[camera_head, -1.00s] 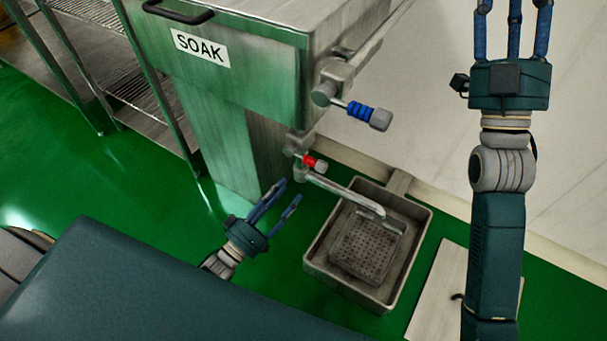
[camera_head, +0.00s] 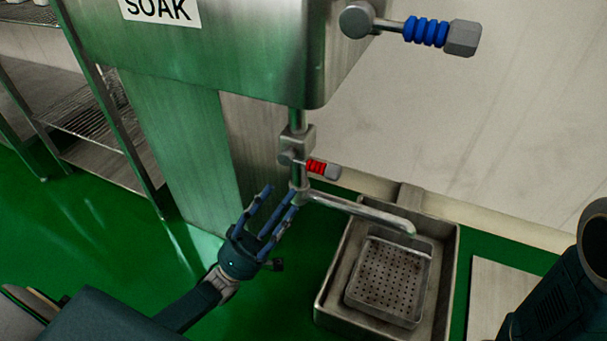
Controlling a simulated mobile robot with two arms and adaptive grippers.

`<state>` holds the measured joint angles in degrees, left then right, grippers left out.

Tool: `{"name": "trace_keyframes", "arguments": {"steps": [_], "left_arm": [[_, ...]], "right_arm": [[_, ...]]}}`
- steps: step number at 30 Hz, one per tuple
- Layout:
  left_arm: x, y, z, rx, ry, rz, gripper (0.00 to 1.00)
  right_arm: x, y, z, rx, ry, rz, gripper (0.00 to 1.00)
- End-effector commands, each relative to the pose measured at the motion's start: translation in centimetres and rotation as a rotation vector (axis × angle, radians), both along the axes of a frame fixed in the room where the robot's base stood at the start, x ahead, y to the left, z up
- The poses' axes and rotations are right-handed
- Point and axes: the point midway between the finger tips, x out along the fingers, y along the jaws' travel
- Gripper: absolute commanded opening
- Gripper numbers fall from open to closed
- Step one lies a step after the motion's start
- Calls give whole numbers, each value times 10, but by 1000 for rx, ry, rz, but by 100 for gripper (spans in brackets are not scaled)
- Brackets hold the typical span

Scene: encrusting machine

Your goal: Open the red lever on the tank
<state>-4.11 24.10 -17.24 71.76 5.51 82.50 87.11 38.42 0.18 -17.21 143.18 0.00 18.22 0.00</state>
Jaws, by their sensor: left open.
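The red lever (camera_head: 318,167) is a short red-ribbed handle with a grey end. It sticks out to the right from the valve on the pipe below the steel SOAK tank (camera_head: 230,60). A spout (camera_head: 360,211) runs from the valve down to the right. My left gripper (camera_head: 281,197) is open and empty, just below and left of the lever, with its fingers pointing up and right. The fingertips look close to the pipe; I cannot tell if they touch it. My right arm shows only in part at the lower right edge, and its gripper is out of view.
A blue-ribbed lever (camera_head: 427,31) sticks out higher on the tank. A metal basin (camera_head: 447,262) with a perforated basket (camera_head: 388,282) stands under the spout. A wire shelf (camera_head: 90,125) is at the left.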

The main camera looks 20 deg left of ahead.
Motion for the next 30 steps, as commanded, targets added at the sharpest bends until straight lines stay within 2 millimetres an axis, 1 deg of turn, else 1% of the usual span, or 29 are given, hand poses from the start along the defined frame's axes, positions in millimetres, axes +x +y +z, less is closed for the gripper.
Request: {"name": "trace_keyframes", "arguments": {"steps": [1, 6, 12, 18, 26, 29, 30], "left_arm": [[4, -4, 8, -2, -5, 0, 45], [21, -17, 32, -1, -6, 2, 45], [37, -30, 56, 0, -2, 2, 45], [44, -35, 66, 1, 2, 3, 45], [45, -35, 68, 1, 2, 4, 45], [45, -35, 68, 1, 2, 4, 28], [45, -35, 68, 1, 2, 4, 20]], "right_arm": [[-1, 0, 0, 0, -2, 0, 40], [-7, 1, -3, -1, -16, -1, 40], [-6, 1, -9, -2, -14, -1, 40], [-6, 1, -12, -2, -15, -1, 40], [-6, 1, -11, -2, -15, -1, 40], [-6, 1, -11, -2, -15, -1, 40], [-6, 1, -11, -2, -15, -1, 40]]}}
